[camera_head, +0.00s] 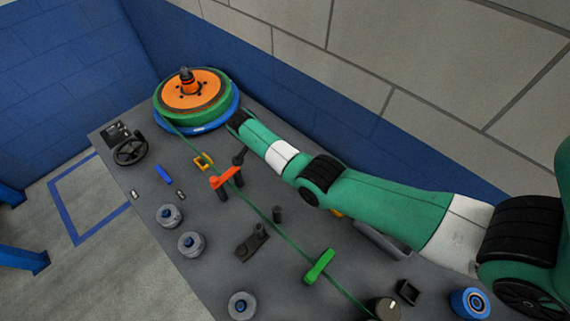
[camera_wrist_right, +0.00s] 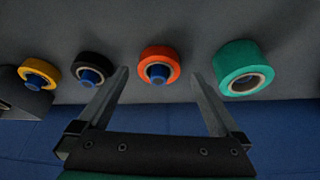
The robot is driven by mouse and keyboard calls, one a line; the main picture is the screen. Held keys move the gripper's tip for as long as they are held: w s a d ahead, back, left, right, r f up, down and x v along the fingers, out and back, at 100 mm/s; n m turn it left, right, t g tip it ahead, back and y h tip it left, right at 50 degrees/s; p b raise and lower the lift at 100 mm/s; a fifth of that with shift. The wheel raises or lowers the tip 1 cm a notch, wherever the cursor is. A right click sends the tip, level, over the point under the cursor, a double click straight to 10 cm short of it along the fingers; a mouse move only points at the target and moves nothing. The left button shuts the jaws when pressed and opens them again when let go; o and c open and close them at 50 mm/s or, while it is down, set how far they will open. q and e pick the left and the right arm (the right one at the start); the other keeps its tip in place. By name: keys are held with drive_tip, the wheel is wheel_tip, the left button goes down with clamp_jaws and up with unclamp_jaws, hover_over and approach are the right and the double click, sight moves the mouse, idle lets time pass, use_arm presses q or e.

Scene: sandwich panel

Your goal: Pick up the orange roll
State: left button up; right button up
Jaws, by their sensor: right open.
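The orange roll (camera_wrist_right: 158,53) shows in the right wrist view, a short ring around a blue centre piece, on a grey surface. My right gripper (camera_wrist_right: 158,76) is open and empty in that view. Its two long grey fingers point toward the surface, and the orange roll appears between their tips, apart from both. How far beyond the tips it lies is hard to tell. In the head view my right arm comes in from the right; its fingers cannot be made out, and I cannot find the orange roll. My left gripper is in neither view.
A black roll (camera_wrist_right: 91,68) and a yellow roll (camera_wrist_right: 40,73) are left of the orange one, a larger teal roll (camera_wrist_right: 238,68) right. The grey bench (camera_head: 215,225) carries an orange-topped reel (camera_head: 190,88), a green strip, knobs and clamps. A blue wall (camera_head: 65,60) stands behind.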

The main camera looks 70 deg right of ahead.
drive_tip(key=x, duration=0.1)
drive_tip(key=b+x, duration=0.1)
drive_tip(key=x, duration=0.1)
drive_tip(key=d+b+x, duration=0.1)
drive_tip(key=x, duration=0.1)
drive_tip(key=shift+s, duration=0.45)
drive_tip(key=shift+c, duration=0.3)
drive_tip(key=shift+r, duration=0.1)
drive_tip(key=c, duration=1.1)
wheel_tip(320, 180, up, 10)
drive_tip(key=p, duration=0.5)
drive_tip(key=shift+w, duration=0.1)
drive_tip(key=shift+c, duration=0.3)
